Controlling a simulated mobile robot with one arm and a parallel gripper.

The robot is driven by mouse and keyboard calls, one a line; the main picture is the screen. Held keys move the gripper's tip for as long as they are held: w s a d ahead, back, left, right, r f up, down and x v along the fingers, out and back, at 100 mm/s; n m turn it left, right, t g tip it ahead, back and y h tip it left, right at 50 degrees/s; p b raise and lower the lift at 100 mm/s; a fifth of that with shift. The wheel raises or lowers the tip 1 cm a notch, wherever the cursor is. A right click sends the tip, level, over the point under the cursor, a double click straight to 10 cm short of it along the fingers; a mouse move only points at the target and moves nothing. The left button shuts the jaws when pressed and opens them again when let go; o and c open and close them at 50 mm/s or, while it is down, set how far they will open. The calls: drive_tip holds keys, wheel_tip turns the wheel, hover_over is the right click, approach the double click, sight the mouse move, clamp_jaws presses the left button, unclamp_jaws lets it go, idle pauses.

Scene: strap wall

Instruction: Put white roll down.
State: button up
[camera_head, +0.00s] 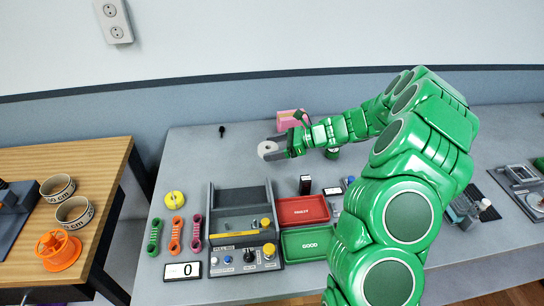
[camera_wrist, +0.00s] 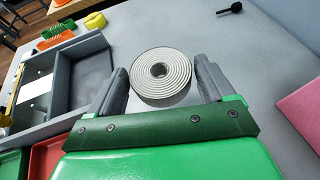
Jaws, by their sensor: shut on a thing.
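The white roll (camera_head: 267,149) is a tightly wound coil with a small dark centre. It sits between the two grey fingers of my gripper (camera_head: 277,148), near the back of the grey table. The wrist view shows the roll (camera_wrist: 162,75) with the fingers of my gripper (camera_wrist: 160,88) on both sides of it. My gripper is shut on the roll. I cannot tell whether the roll touches the table or is held just above it.
A grey machine (camera_head: 242,225) with buttons stands front left of the roll. Red (camera_head: 303,210) and green (camera_head: 306,242) trays lie beside it. Coloured coils (camera_head: 175,234) and a yellow roll (camera_head: 174,200) lie further left. A pink box (camera_head: 288,119) is behind my gripper. Table left of the roll is clear.

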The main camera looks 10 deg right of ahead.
sight(272, 162)
drive_tip(key=shift+w+f, duration=0.75)
drive_tip(key=shift+f, duration=0.25)
drive_tip(key=shift+w+f, duration=0.75)
drive_tip(key=shift+f, duration=0.2)
drive_tip(key=shift+a+f, duration=0.1)
drive_tip(key=shift+f, duration=1.25)
drive_tip(key=o, duration=0.9)
drive_tip(key=shift+f, duration=0.1)
drive_tip(key=shift+o, duration=0.2)
